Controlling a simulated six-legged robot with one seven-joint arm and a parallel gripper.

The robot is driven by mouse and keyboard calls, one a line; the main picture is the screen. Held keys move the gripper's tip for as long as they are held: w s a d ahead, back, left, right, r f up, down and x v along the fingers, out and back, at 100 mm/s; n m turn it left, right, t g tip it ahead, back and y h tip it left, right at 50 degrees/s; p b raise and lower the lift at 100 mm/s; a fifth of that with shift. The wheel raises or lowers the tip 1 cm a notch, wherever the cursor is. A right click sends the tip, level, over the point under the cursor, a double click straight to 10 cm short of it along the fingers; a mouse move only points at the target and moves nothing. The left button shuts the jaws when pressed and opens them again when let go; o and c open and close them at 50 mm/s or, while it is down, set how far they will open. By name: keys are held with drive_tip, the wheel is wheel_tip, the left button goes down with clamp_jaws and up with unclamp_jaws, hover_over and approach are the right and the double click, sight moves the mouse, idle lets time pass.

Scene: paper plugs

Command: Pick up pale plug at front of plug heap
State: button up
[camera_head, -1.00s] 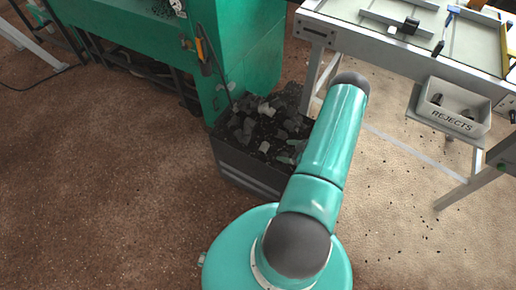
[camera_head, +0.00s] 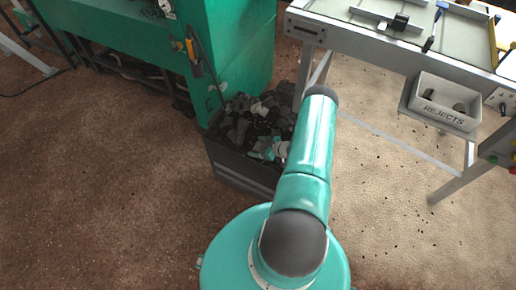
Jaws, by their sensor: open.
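The plug heap (camera_head: 238,126) is mostly dark grey and black pieces lying in a dark bin (camera_head: 232,166). A paler piece (camera_head: 258,109) shows toward the back of the heap. I cannot make out a pale plug at the front; my arm and gripper cover part of that area. My gripper (camera_head: 262,153) shows small and partly behind my arm, low over the front right of the heap. It is open. I cannot tell whether it touches any plug.
A green machine (camera_head: 240,50) stands right behind the bin. At the right is a metal-framed table (camera_head: 375,45) with a grey REJECTS tray (camera_head: 447,102) holding dark pieces. Bare brown floor (camera_head: 110,180) lies left of the bin.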

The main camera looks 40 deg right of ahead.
drive_tip(key=shift+w, duration=0.1)
drive_tip(key=shift+c, duration=0.5)
drive_tip(key=c, duration=1)
